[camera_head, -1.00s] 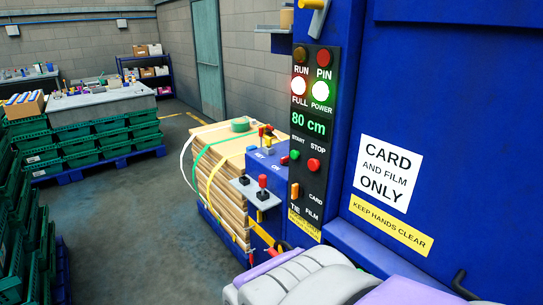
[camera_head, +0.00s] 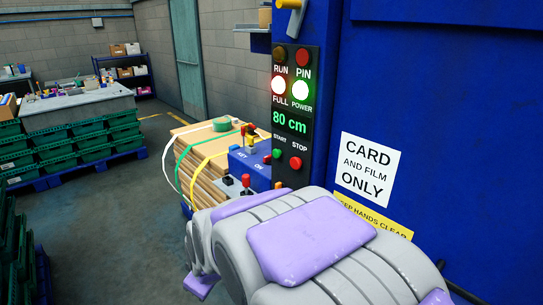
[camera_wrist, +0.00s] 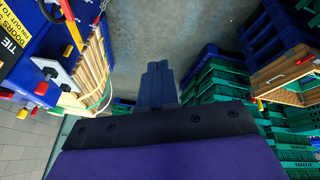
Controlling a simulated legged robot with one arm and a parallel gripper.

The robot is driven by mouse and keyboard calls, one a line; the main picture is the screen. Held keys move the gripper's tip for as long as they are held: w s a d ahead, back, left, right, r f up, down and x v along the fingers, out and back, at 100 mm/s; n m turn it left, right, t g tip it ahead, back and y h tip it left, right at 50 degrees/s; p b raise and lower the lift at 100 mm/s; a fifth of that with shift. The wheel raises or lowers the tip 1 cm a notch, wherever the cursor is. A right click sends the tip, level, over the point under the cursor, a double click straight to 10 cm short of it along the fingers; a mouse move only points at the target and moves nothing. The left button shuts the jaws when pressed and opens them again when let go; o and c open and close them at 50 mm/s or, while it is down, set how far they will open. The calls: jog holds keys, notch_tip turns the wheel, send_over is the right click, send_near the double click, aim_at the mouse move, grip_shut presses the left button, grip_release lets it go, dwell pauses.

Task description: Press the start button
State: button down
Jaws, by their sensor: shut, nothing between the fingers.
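The green start button (camera_head: 277,153) sits on the black control panel (camera_head: 306,130) of the blue machine, under the word START. The red stop button (camera_head: 295,163) is just to its right and lower. My gripper (camera_wrist: 158,66) shows in the wrist view, its fingers together and empty, over the floor. The start button cannot be made out in the wrist view. In the head view my grey and purple arm fills the bottom middle and hides the lower panel; the fingertips cannot be made out there.
A lever with a red knob (camera_head: 245,181) stands left of the panel; it also shows in the wrist view (camera_wrist: 42,88). A strapped card stack (camera_head: 203,165) is beside the machine. Green crates (camera_head: 85,150) stand left. Floor (camera_head: 115,215) between is open.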

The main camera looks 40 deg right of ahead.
aim_at(277, 154)
jog(key=w+d+r+n+t+h, duration=0.1)
jog(key=w+d+n+t, duration=0.1)
jog(key=w+d, duration=0.35)
jog(key=w+d+r+n+t+h+p, duration=0.1)
jog(key=w+d+t+h, duration=0.15)
jog(key=w, duration=0.65)
jog(key=w+d+r+n+t, duration=0.15)
jog(key=w+d, duration=0.25)
jog(key=w, duration=0.4)
jog(key=w+d+r+n+t+h, duration=0.1)
jog(key=w+d+n+t+h, duration=0.1)
jog(key=d+h, duration=0.3)
jog(key=w+d+r+n+t+h+p, duration=0.1)
jog(key=w+d+n+h, duration=0.3)
jog(key=d, duration=0.9)
jog(key=shift+w+d+t+h, duration=0.15)
jog(key=shift+d+t+h, duration=0.1)
jog(key=shift+t+h, duration=0.6)
jog(key=shift+d, duration=0.1)
jog(key=d+b, duration=0.2)
jog(key=d, duration=0.6)
jog(key=shift+w+d, duration=0.3)
jog(key=shift+w, duration=0.05)
